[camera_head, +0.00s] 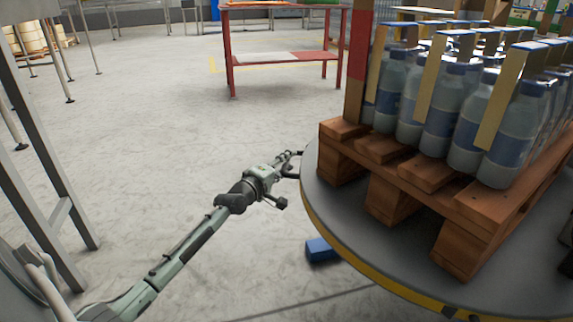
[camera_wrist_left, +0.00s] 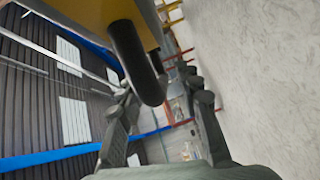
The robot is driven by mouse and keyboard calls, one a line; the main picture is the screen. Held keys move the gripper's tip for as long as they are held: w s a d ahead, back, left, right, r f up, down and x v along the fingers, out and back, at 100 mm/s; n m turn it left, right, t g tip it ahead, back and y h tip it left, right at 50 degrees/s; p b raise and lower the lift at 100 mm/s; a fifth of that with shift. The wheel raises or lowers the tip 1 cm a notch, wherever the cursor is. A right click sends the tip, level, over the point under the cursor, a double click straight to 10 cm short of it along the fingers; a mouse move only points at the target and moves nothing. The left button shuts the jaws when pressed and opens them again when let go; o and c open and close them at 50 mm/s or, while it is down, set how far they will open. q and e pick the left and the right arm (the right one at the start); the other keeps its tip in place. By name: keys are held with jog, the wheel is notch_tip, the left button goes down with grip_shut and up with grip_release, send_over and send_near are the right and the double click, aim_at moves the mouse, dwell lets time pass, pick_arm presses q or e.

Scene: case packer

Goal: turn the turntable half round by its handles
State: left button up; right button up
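The turntable (camera_head: 335,215) is a grey round disc with a yellow edge, at the right of the head view. It carries a wooden pallet (camera_head: 400,178) of bottles. My left gripper (camera_head: 292,160) is at the turntable's left edge. In the left wrist view, a black cylindrical handle (camera_wrist_left: 138,65) sticks out from the yellow rim (camera_wrist_left: 88,12). The left gripper's fingers (camera_wrist_left: 160,110) are apart, with the handle's end between or just in front of them; I cannot tell whether they touch it. My right gripper is not in view.
The bottles (camera_head: 440,115) stand on the pallet with tan corner strips. A blue block (camera_head: 320,249) is on the floor under the turntable's edge. A red table (camera_head: 285,57) stands at the back. Grey metal frame legs (camera_head: 45,140) are at the left. The floor between is clear.

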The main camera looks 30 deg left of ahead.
pick_arm(q)
grip_shut()
jog(key=shift+s+d, duration=0.1)
jog(key=shift+s, duration=0.05)
dwell(0.4)
